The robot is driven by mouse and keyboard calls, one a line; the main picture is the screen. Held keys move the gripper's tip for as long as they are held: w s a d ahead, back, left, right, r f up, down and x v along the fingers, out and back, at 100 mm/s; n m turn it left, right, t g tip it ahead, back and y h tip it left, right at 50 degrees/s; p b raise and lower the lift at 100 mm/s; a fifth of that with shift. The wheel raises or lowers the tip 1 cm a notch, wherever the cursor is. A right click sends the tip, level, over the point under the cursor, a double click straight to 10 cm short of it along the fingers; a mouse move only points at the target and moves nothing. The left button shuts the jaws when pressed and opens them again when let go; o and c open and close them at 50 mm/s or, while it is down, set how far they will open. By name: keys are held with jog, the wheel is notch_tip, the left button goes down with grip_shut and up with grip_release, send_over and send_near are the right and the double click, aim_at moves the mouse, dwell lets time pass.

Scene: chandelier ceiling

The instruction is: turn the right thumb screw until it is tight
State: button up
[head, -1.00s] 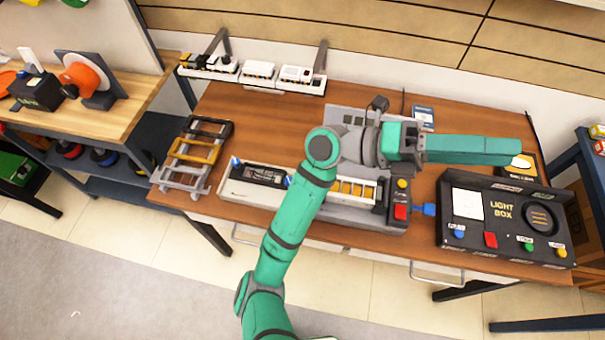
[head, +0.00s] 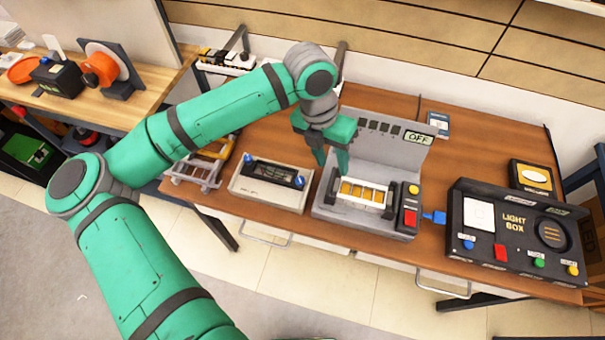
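A white unit with a dark top panel (head: 262,188) stands on the wooden table, left of the grey machine. A small blue knob, which looks like the right thumb screw (head: 299,182), is at the panel's right end. A similar blue knob, the left one (head: 249,158), is at its left end. How tight either is cannot be told. My gripper (head: 331,165) points down over the left part of the grey machine, right of the right knob. Its two green fingers are apart with nothing visible between them.
The grey machine (head: 333,211) holds a white frame with yellow cells (head: 362,194) and has an upright panel reading OFF (head: 416,138). A red button (head: 410,218) is on its right. A black light box (head: 512,232) stands further right. Metal racks (head: 200,172) are at the left.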

aim_at(300, 179)
jog(key=w+a+n+y, duration=0.1)
jog(key=w+a+y, duration=0.1)
jog(key=a, duration=0.6)
jog(key=shift+t, duration=0.4)
jog(key=f, duration=1)
jog(key=shift+w+d+f, duration=0.1)
jog(key=shift+d+f, duration=0.15)
jog(key=shift+f, duration=0.1)
grip_shut()
